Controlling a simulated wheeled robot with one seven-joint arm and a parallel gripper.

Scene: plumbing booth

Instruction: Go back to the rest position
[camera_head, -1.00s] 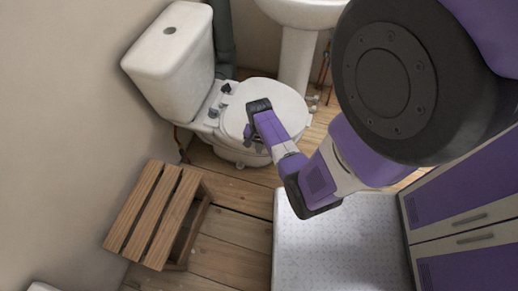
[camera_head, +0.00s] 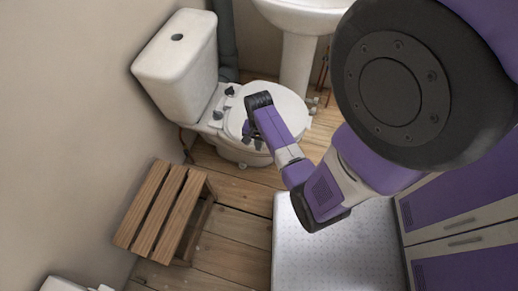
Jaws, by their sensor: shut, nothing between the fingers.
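My gripper (camera_head: 250,138) is at the end of my purple and white arm, in the upper middle of the head view. It shows in front of the closed white toilet lid (camera_head: 284,112). The fingers are small and partly hidden by my wrist, and they are shut with nothing held. I cannot tell how far above the lid they are. My arm comes in from the right and hides part of the view there.
A white cistern (camera_head: 176,60) stands behind the toilet seat. A slatted wooden stool (camera_head: 163,208) is on the plank floor at left. A white shower tray (camera_head: 325,256) lies at lower middle. Purple cabinets (camera_head: 462,190) line the right. A basin pedestal (camera_head: 297,65) stands at the back.

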